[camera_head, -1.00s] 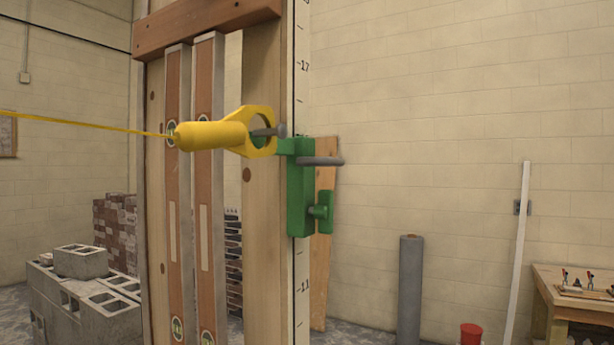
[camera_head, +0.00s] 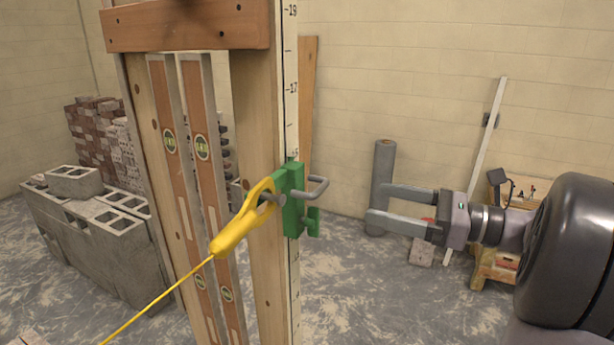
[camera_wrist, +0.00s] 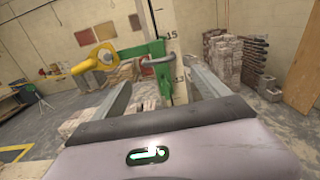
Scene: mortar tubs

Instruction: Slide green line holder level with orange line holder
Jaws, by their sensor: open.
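The green line holder (camera_head: 293,202) is clamped on the numbered edge of the wooden post, its top near the 15 mark. It has a grey bent handle and a green knob. A yellow line block (camera_head: 243,220) hangs on its peg, with a yellow line running down left. My gripper (camera_head: 378,205) is open and empty, to the right of the holder and apart from it, fingers pointing at it. In the wrist view the green holder (camera_wrist: 165,85) shows between and beyond the fingers. I see no orange line holder.
The wooden post (camera_head: 257,130) carries two spirit levels (camera_head: 205,160) and a crosspiece on top. Grey concrete blocks (camera_head: 95,230) stand at left. A grey roll (camera_head: 382,175) and a wooden table (camera_head: 495,265) stand behind my arm. The floor right of the post is open.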

